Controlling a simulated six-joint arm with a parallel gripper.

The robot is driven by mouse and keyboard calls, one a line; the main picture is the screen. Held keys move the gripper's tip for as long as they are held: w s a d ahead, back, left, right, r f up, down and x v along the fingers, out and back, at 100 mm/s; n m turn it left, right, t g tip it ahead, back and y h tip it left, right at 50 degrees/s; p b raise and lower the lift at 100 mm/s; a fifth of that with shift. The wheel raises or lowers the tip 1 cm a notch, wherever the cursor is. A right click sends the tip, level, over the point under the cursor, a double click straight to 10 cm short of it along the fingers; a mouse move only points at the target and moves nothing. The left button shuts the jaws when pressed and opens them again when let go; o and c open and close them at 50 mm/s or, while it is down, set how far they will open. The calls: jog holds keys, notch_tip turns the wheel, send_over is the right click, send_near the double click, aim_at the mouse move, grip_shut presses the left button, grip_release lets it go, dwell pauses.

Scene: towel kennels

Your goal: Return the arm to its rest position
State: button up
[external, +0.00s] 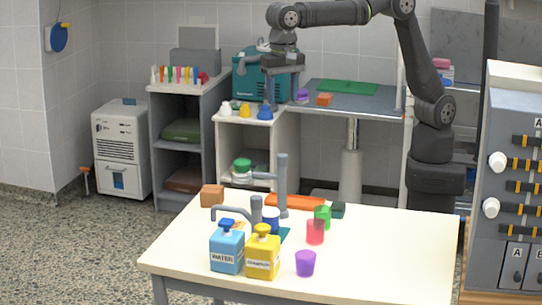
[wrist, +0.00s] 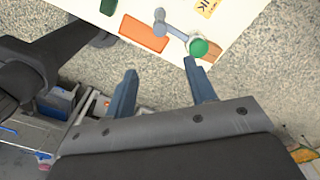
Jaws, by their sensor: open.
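My gripper (external: 282,84) hangs at the end of my raised arm, high up beyond the far edge of the cream table, in the upper middle of the external view. Its fingers point down and are apart. In the wrist view my gripper (wrist: 160,68) shows two blue-grey fingers spread wide with nothing between them. Speckled floor and the table edge lie beneath. My arm arches over from its base, behind the table at the right.
Shelves (external: 180,145) and a teal case (external: 254,80) stand behind. A grey panel (external: 510,170) stands right.

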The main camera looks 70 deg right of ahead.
aim_at(282, 155)
dwell(0.3)
notch_tip(282, 155, down, 18)
jog(key=shift+r, duration=0.25)
dwell(0.3)
